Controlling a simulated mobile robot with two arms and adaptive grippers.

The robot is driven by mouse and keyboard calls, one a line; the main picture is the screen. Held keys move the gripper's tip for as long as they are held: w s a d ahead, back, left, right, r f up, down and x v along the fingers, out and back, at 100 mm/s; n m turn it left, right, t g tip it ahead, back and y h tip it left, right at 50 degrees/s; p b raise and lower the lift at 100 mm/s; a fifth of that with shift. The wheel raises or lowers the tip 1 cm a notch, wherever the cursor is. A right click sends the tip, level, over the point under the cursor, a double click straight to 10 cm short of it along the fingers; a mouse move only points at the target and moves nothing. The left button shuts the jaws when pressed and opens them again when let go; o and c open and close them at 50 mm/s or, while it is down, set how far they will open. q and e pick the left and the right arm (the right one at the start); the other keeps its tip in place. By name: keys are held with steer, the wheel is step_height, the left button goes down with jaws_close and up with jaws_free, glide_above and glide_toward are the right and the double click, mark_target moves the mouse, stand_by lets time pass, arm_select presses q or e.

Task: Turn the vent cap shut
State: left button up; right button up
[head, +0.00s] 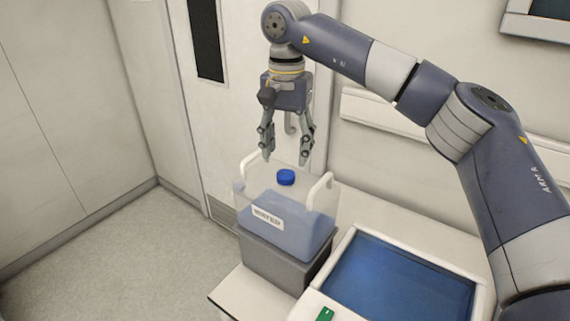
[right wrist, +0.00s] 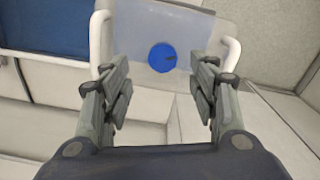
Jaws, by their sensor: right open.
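The vent cap is a round blue cap (head: 286,177) on top of a translucent container (head: 290,230) holding blue liquid, with white handles and a front label. In the right wrist view the cap (right wrist: 163,57) shows from above with a small dark mark near its right side. My right gripper (head: 284,162) is open and empty, pointing down just above the cap, with its fingers apart. In the right wrist view its fingertips (right wrist: 160,75) lie to either side of the cap's line and do not touch it. My left gripper is not in view.
The container sits on a grey block (head: 272,258) on a white counter (head: 240,297). A blue-floored tray (head: 400,285) in a white frame is to its right, with a small green piece (head: 325,314) in front. A wall and door stand close behind.

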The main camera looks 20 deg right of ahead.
mark_target(286, 174)
steer(key=f, duration=0.3)
steer(key=shift+w+d+f+p, duration=0.1)
steer(key=shift+w+f+p, duration=0.1)
steer(key=shift+f+p, duration=0.1)
step_height(286, 174, down, 2)
steer(key=shift+w+f, duration=0.1)
steer(key=shift+f, duration=0.2)
steer(key=shift+c, duration=0.8)
steer(key=c, duration=0.9)
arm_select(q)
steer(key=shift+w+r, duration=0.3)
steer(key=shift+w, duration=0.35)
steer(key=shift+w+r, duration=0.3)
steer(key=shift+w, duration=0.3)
